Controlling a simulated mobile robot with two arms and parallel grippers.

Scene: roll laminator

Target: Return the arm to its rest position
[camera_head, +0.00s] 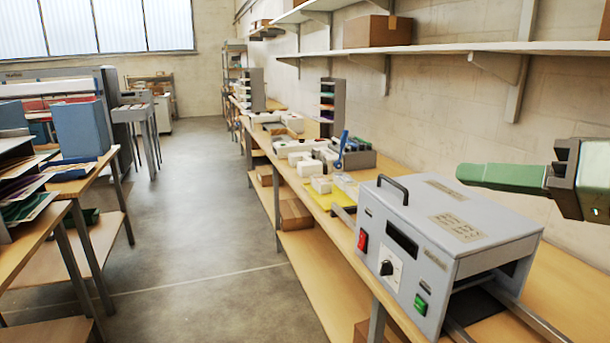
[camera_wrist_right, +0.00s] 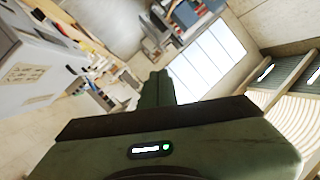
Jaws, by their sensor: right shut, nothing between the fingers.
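My right gripper (camera_head: 463,174) reaches in from the right edge in the head view, its green fingers closed together with nothing between them. It is raised in the air, above and behind the laminator, and looks clear of it. In the right wrist view its green fingers (camera_wrist_right: 155,90) also show shut and empty. The grey roll laminator (camera_head: 435,240) stands on the wooden bench, with a black handle on top. Its front has a red switch (camera_head: 362,241), a black knob (camera_head: 387,268) and a green switch (camera_head: 420,304). My left gripper is not in view.
The wooden bench (camera_head: 575,270) runs along the wall, with white boxes, a yellow sheet (camera_head: 335,200) and a blue tool farther back. A wall shelf (camera_head: 450,48) hangs above. Tables with papers and a blue box (camera_head: 82,128) stand at left. The floor aisle (camera_head: 200,220) is free.

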